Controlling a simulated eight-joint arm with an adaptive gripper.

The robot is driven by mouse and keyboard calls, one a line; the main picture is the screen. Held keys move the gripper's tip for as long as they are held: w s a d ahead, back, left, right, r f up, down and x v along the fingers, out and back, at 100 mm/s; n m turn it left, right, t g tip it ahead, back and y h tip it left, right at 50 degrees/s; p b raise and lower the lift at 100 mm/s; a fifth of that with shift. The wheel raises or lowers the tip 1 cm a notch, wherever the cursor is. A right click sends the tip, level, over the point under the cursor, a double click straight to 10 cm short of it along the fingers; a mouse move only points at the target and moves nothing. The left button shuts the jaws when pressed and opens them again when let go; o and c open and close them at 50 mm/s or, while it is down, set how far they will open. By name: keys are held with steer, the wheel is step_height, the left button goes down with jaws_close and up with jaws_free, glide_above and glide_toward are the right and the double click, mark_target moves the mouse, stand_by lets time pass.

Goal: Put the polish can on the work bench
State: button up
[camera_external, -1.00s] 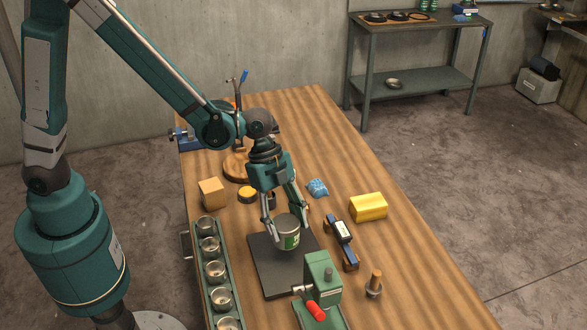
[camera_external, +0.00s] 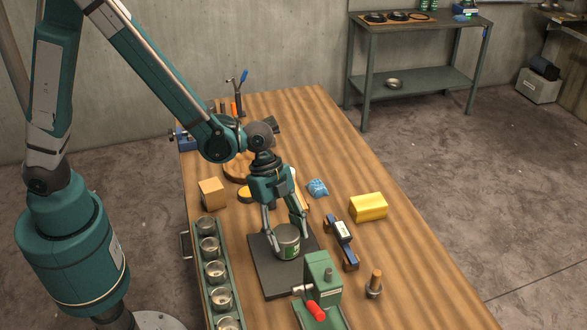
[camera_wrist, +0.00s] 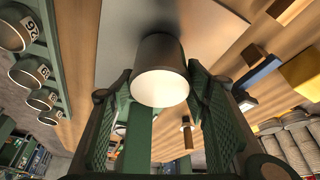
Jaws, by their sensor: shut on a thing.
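The polish can (camera_external: 288,243), grey with a green and white label, is between the fingers of my gripper (camera_external: 287,232), which is shut on it. The can stands about upright over the dark square mat (camera_external: 268,272) on the wooden work bench (camera_external: 411,262). Its base is at or very near the mat; I cannot tell whether it touches. In the wrist view the can (camera_wrist: 160,65) sits between both finger pads, its bright round end facing the camera.
A green press with a red handle (camera_external: 316,310) stands close in front of the mat. A rack of metal cups (camera_external: 216,272) runs along the left. A blue clamp-like tool (camera_external: 341,243), yellow block (camera_external: 368,207) and wooden-handled tool (camera_external: 374,284) lie right.

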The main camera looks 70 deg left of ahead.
steer(key=shift+f, duration=0.3)
steer(key=o, duration=1.1)
steer(key=shift+c, duration=0.2)
steer(key=shift+r, duration=0.1)
steer(key=shift+r, duration=0.2)
steer(key=v, duration=1.1)
steer(key=shift+s+a+r, duration=0.15)
steer(key=shift+a+r, duration=0.1)
steer(key=shift+r, duration=0.1)
